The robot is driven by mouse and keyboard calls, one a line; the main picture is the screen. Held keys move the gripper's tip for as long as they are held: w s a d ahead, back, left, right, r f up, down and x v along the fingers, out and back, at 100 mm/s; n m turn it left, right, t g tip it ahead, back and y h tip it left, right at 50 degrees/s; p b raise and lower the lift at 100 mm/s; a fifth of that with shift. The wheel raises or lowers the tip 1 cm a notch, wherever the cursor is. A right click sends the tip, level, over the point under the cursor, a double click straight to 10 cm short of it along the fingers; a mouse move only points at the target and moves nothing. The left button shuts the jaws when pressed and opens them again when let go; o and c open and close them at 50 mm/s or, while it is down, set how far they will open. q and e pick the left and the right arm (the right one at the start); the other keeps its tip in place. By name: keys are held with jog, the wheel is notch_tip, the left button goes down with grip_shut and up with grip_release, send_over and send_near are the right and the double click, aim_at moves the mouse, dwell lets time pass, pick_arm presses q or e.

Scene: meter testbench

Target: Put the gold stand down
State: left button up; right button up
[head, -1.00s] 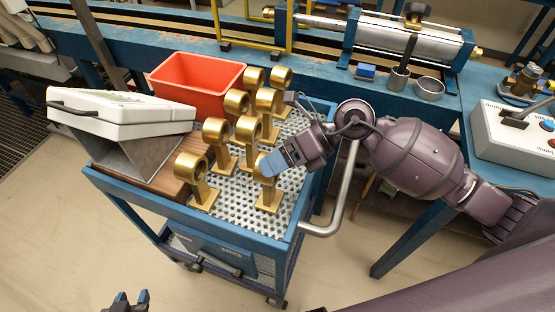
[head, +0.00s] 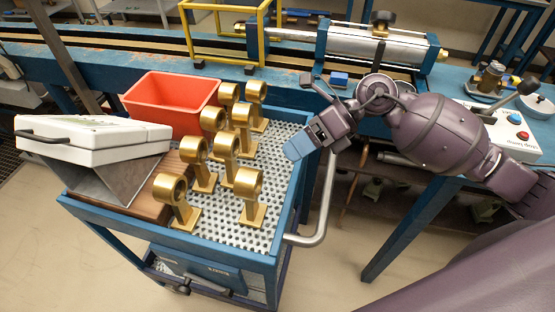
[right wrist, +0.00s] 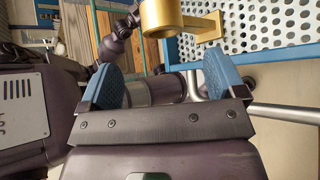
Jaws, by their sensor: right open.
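Several gold stands, each a ring on a post with a square foot, stand upright on the perforated top of the blue cart (head: 262,262). The front-right gold stand (head: 248,184) stands on its foot near the cart's right side, with nothing holding it. My right gripper (head: 300,147) is open and empty, to the right of that stand and apart from it, by the cart's right edge. In the right wrist view, a gold stand (right wrist: 168,18) shows beyond the open blue fingertips (right wrist: 160,82), not between them. My left gripper is out of view.
A red bin (head: 172,105) stands at the cart's back. A white case (head: 92,138) rests on a grey metal piece beside a brown wooden block (head: 150,190) at the left. The cart's handle (head: 322,205) sticks out at the right. A blue bench (head: 290,85) runs behind.

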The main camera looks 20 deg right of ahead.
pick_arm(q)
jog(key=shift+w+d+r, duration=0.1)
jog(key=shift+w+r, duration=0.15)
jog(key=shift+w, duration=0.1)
pick_arm(e)
jog(key=shift+v, duration=1.2)
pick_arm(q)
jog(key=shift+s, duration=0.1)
